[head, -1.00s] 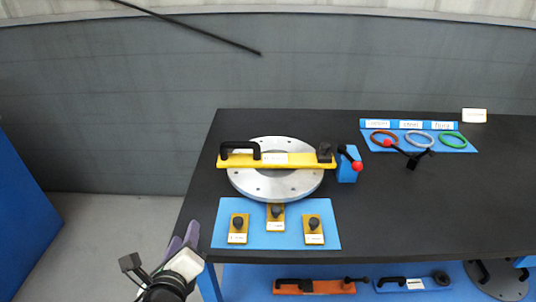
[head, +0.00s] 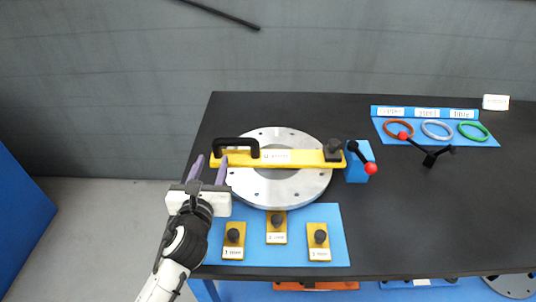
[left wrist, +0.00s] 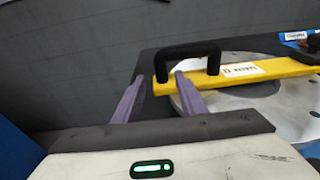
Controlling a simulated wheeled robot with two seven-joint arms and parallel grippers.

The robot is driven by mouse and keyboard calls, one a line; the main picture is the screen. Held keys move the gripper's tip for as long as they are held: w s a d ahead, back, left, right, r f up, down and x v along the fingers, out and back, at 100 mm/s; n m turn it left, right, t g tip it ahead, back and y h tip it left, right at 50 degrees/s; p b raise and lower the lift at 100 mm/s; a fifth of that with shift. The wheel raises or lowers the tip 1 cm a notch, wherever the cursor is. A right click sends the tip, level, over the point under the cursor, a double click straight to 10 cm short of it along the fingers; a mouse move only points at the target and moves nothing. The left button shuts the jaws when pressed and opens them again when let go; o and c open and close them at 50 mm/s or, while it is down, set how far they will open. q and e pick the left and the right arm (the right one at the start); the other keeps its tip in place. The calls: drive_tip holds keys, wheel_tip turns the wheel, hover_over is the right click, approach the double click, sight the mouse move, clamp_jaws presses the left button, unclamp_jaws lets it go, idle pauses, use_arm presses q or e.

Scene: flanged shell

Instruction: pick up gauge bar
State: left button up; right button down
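The gauge bar appears to be the yellow bar (head: 300,158) with a black arched handle (head: 236,142) near its left end and a black knob at its right end. It lies across a round grey metal flange (head: 265,188). My left gripper (head: 209,167) is open and empty at the bar's left end. In the left wrist view, its two purple fingers (left wrist: 158,82) point toward the handle (left wrist: 187,56). The handle's left leg shows between the fingertips, apparently beyond them; contact cannot be told. The yellow bar (left wrist: 290,68) runs off to the right. My right gripper is not in view.
A blue block with a red-knobbed lever (head: 357,165) stands at the bar's right end. A blue mat (head: 257,249) in front holds several yellow knobbed pieces. Coloured rings lie on a blue board (head: 390,131) at right, with another red-knobbed lever (head: 429,158) before it.

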sight(217, 152)
use_arm(q)
drive_tip(key=w, duration=0.2)
drive_tip(key=w+f, duration=0.1)
drive_tip(key=w, duration=0.2)
drive_tip(key=shift+d+f, duration=0.1)
drive_tip(key=shift+d, duration=0.05)
drive_tip(key=shift+s, duration=0.1)
clamp_jaws()
drive_tip(key=shift+r, duration=0.25)
